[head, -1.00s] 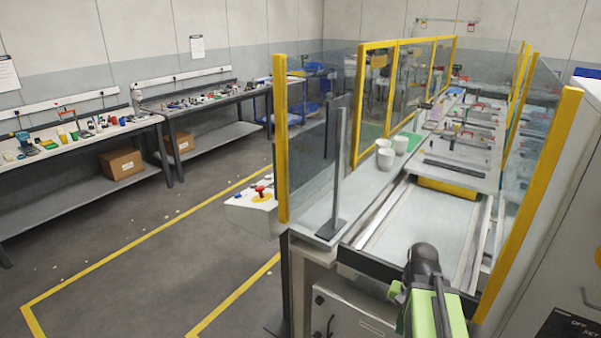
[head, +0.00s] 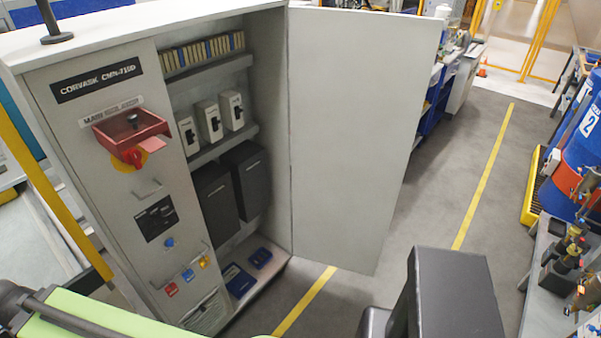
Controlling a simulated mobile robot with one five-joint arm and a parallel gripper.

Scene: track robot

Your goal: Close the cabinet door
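The tall grey cabinet (head: 105,121) stands at the left in the head view. Its door (head: 359,130) is a plain pale panel, swung wide open and hinged at the right side of the cabinet opening. Inside show a row of terminals (head: 203,52), several white breakers (head: 211,119) and black boxes (head: 230,187) on shelves. Blue items lie on the cabinet floor. Part of my green arm crosses the bottom left corner, in front of the cabinet's lower part. My gripper's fingers cannot be made out.
The cabinet front has a red isolator box (head: 132,134), handles and small buttons. Grey floor with yellow lines (head: 483,177) is open right of the door. A bench with fittings (head: 563,277) and blue drums (head: 580,150) stand at the right edge. A workbench runs behind the door.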

